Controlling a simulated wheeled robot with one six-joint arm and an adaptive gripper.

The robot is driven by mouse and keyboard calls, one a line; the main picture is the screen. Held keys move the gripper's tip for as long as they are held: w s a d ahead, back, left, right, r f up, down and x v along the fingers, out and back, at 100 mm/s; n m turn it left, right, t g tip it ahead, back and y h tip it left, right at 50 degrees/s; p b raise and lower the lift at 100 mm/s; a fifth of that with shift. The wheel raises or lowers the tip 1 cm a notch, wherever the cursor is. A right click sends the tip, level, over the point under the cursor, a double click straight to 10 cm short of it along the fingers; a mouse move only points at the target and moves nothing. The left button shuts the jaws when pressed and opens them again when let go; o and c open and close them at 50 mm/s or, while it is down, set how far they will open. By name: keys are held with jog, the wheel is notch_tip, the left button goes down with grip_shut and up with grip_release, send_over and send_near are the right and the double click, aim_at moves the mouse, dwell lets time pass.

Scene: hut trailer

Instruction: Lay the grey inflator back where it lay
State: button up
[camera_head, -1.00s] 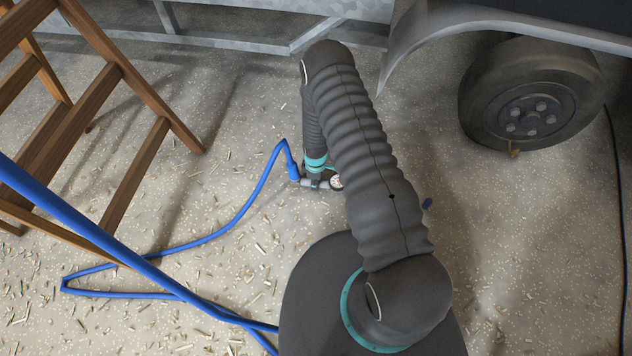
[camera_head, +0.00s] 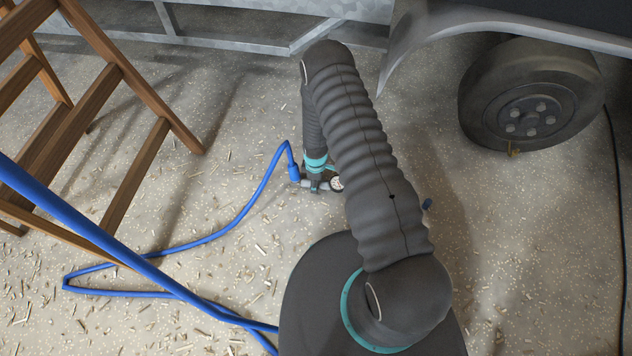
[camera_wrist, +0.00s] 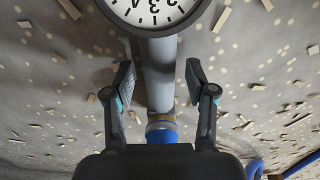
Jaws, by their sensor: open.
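The grey inflator (camera_wrist: 160,72) has a round white gauge (camera_wrist: 154,8) and a blue hose fitting (camera_wrist: 161,135). It appears to lie on the speckled floor, its body between the fingers of my gripper (camera_wrist: 159,88). The fingers are open, with a visible gap on each side of the body. In the head view my gripper (camera_head: 314,184) points down at the inflator. The gauge (camera_head: 337,184) shows there beside my arm, and the blue hose (camera_head: 262,187) joins at the left. My arm hides what lies to the right of the gauge.
A wooden ladder (camera_head: 118,70) stands at the left. A trailer wheel (camera_head: 531,95) with a brass-coloured part at its lower edge stands at the right. Wood chips litter the floor. A metal frame (camera_head: 230,43) runs along the back.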

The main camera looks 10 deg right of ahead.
notch_tip(320, 180, up, 32)
jog(key=w+d+m+t, duration=0.1)
jog(key=w+m, duration=0.2)
jog(key=s+d+r+m+t, duration=0.1)
jog(key=s+r+m, duration=0.15)
jog(key=r, duration=0.55)
jog(key=s+d+r+m+t, duration=0.1)
jog(key=s+r, duration=0.2)
jog(key=r, duration=0.5)
jog(key=s+d+r+m+t, duration=0.1)
jog(key=s+r+m, duration=0.3)
jog(key=s+r, duration=0.4)
jog(key=s+d+r+m+t, duration=0.1)
jog(key=s+r+m, duration=0.2)
jog(key=s+r, duration=0.5)
jog(key=s, duration=0.7)
jog(key=shift+s+d+r+m+t, duration=0.25)
jog(key=shift+d+r+m+t, duration=0.05)
jog(key=shift+d+m, duration=0.05)
